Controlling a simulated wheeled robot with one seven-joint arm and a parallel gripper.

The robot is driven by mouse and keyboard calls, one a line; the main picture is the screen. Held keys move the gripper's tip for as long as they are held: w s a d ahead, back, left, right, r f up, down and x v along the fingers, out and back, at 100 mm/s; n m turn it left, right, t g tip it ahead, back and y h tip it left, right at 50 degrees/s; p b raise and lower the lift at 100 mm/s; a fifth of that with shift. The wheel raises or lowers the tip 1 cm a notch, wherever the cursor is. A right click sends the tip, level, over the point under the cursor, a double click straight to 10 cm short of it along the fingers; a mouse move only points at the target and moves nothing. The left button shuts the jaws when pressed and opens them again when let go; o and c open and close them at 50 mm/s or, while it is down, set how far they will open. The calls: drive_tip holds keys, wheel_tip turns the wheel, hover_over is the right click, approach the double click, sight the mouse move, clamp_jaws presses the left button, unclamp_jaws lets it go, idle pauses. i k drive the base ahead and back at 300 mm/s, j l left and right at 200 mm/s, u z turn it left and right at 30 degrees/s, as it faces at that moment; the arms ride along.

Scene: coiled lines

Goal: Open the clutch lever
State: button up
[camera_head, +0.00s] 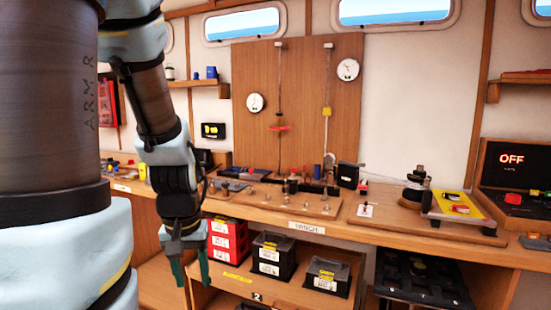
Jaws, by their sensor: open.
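My gripper (190,273) hangs on the left in the head view, pointing down in front of the bench edge. Its two dark green fingers are apart with nothing between them. To the right on the bench, a small upright piece with a red top (363,188) stands by a white card (367,210). It may be the clutch lever, but it is too small to tell. A dark drum-like device (416,186) stands further right, beside a yellow plate (455,206) with red parts. My gripper is well away from all of these.
The wooden bench (340,230) carries a board of small pegs (275,201) and a black box (348,175). A console (513,180) at right reads OFF.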

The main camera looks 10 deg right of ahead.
sight(360, 164)
drive_tip(key=l+u, duration=0.8)
drive_tip(key=l, duration=0.15)
drive_tip(key=l+u, duration=0.4)
drive_tip(key=l, duration=0.05)
